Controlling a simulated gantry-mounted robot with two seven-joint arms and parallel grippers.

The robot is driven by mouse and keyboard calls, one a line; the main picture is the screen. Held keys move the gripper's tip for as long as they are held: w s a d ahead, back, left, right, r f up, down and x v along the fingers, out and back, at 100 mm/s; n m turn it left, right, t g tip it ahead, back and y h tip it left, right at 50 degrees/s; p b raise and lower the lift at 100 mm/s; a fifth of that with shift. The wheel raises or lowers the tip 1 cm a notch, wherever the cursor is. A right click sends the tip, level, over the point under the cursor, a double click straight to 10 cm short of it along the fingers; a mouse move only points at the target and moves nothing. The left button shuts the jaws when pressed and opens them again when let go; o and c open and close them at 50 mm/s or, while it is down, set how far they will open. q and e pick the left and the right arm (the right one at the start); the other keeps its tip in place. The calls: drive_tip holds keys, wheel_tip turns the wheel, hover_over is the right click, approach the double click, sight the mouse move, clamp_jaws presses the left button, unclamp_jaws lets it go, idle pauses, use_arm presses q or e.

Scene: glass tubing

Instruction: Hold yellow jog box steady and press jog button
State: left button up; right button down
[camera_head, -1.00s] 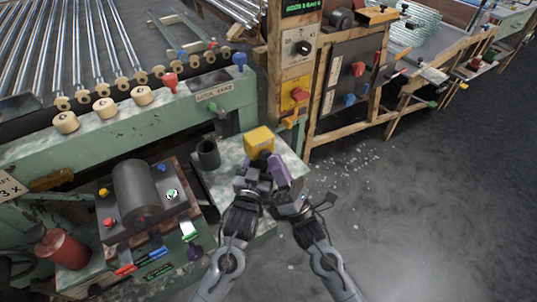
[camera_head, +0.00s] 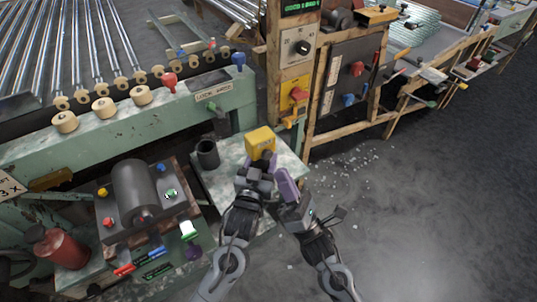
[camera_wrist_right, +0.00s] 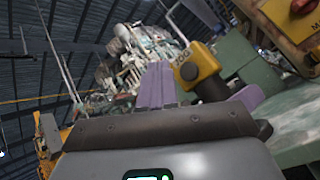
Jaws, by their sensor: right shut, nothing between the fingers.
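The yellow jog box (camera_head: 260,141) stands near the back edge of the pale worktop in the head view. My right gripper (camera_head: 284,180), with purple fingers, is shut and empty. It is in front and to the right of the box, apart from it.
A dark cup (camera_head: 208,153) stands on the worktop (camera_head: 225,182) left of the box. A wooden post with a dial and a yellow switch panel (camera_head: 294,95) rises behind. A machine with a dark cylinder (camera_head: 133,187) is at left. Open floor (camera_head: 430,210) lies right, with scattered fragments.

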drive_tip(key=shift+s+d, duration=0.5)
drive_tip(key=shift+s, duration=0.4)
drive_tip(key=s+d+n+g+h, duration=0.5)
drive_tip(key=s+n+g+h, duration=0.1)
drive_tip(key=shift+r+n+g, duration=0.2)
drive_tip(key=shift+n+g, duration=0.2)
idle(0.7)
idle(0.3)
